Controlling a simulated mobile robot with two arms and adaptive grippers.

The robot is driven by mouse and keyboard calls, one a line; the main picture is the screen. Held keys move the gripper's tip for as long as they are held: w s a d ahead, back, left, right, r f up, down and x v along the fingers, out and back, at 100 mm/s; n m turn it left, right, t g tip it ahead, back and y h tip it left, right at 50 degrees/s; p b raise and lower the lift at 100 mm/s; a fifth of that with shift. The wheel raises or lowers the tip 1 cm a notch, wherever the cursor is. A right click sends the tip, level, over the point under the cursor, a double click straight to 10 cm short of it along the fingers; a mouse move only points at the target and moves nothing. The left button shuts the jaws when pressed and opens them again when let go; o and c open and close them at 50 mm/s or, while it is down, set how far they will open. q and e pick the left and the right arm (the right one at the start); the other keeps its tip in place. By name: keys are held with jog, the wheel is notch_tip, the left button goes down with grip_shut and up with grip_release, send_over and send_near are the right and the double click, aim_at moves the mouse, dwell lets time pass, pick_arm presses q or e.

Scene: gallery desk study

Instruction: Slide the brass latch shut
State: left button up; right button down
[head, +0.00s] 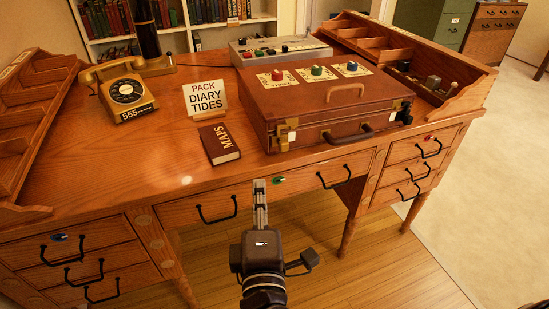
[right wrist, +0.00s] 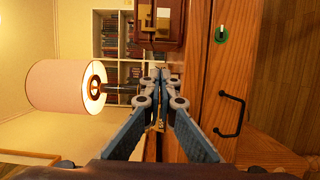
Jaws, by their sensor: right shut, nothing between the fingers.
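A brown leather case (head: 330,105) lies closed on the wooden desk. I cannot tell whether either latch is fully slid. The case also shows at the top of the right wrist view (right wrist: 174,42), with brass on it (right wrist: 163,18). My right gripper (head: 260,186) is shut and empty in front of the desk's front edge, below and left of the left latch and apart from it. It also shows in the right wrist view (right wrist: 161,75). My left gripper is not in view.
A telephone (head: 126,92) is farther left. The drawer front carries a green knob (head: 279,180) and a black handle (head: 335,176). Desk trays flank both sides.

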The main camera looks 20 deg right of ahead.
aim_at(285, 147)
jog(key=w+d, duration=0.2)
jog(key=w, duration=0.1)
jog(key=w+d, duration=0.2)
jog(key=w, duration=0.1)
jog(key=w+d, duration=0.1)
jog(key=w, duration=0.2)
jog(key=shift+w+d+f, duration=0.1)
jog(key=shift+w+d, duration=0.25)
jog(key=shift+d, duration=0.35)
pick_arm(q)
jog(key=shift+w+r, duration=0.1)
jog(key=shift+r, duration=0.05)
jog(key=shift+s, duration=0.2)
pick_arm(e)
jog(key=shift+d, duration=0.2)
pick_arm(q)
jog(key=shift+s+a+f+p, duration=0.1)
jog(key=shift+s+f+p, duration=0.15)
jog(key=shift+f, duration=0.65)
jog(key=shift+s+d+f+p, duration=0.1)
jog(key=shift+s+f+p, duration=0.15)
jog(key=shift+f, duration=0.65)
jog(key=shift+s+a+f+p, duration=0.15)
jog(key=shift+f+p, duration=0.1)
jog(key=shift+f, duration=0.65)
pick_arm(e)
jog(key=shift+d, duration=1.2)
